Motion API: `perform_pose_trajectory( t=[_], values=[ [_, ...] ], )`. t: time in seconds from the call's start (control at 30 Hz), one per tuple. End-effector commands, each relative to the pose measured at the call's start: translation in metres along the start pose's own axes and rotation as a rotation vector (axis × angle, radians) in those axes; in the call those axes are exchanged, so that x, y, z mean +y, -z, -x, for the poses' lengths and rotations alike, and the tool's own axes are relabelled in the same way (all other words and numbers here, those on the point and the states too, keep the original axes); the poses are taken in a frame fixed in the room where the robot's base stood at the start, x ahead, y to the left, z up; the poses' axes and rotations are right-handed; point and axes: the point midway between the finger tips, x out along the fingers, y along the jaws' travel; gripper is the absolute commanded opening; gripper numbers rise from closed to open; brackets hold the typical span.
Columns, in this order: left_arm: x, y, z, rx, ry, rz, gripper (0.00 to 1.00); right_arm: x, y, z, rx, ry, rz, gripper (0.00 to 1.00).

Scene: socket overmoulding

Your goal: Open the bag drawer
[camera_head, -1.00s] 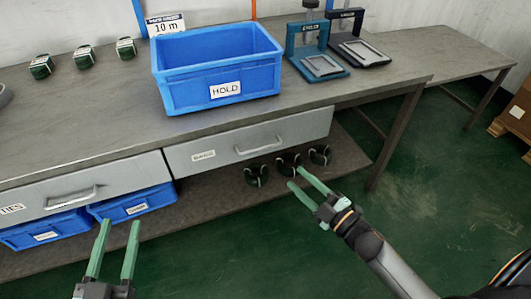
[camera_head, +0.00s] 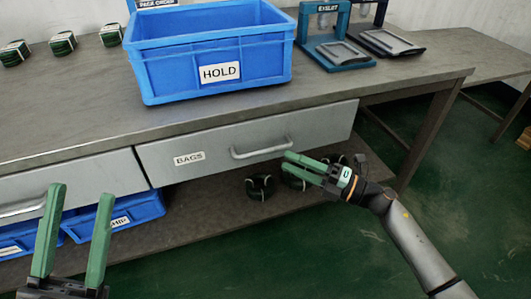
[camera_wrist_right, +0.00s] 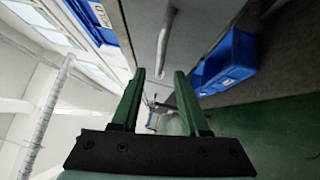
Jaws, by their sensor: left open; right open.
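The bag drawer (camera_head: 215,164) is a grey front labelled BAGS under the bench top, and it looks shut. Its bar handle (camera_head: 262,151) is on the right half of the front. My right gripper (camera_head: 292,163) is open, with its green fingertips close to the handle's right end; whether they touch cannot be told from the head view. In the right wrist view the handle (camera_wrist_right: 165,42) lies just beyond the gap between the open fingertips (camera_wrist_right: 160,76). My left gripper (camera_head: 80,192) is open and empty at the lower left, in front of the neighbouring drawer.
A blue HOLD bin (camera_head: 212,85) stands on the bench (camera_head: 90,110) above the drawer. Dark coils (camera_head: 261,187) lie on the lower shelf (camera_head: 205,210), beside blue bins (camera_head: 130,211). An eyelet press (camera_head: 333,45) stands behind right. Green floor (camera_head: 330,260) is clear in front.

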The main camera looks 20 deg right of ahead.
Motion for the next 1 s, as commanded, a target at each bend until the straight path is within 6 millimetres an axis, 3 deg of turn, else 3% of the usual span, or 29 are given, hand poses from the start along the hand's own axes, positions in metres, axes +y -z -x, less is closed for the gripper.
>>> perform_pose_trajectory(
  t=[0.2,0.4,0.8,1.0],
  values=[
    [0.004,-0.007,0.006,-0.006,-0.003,-0.004,0.5,-0.001,0.0,-0.045,0.0,-0.004,0.0,0.45],
    [0.006,-0.01,0.009,-0.008,-0.005,-0.007,0.5,-0.001,0.0,-0.07,-0.001,-0.002,-0.001,0.45],
    [0.006,-0.011,0.009,-0.01,-0.006,-0.009,0.5,0.0,0.0,-0.076,-0.001,0.0,-0.002,0.45],
    [0.006,-0.011,0.009,-0.011,-0.006,-0.008,0.5,0.0,0.0,-0.076,-0.001,0.0,-0.002,0.22]
  ],
)
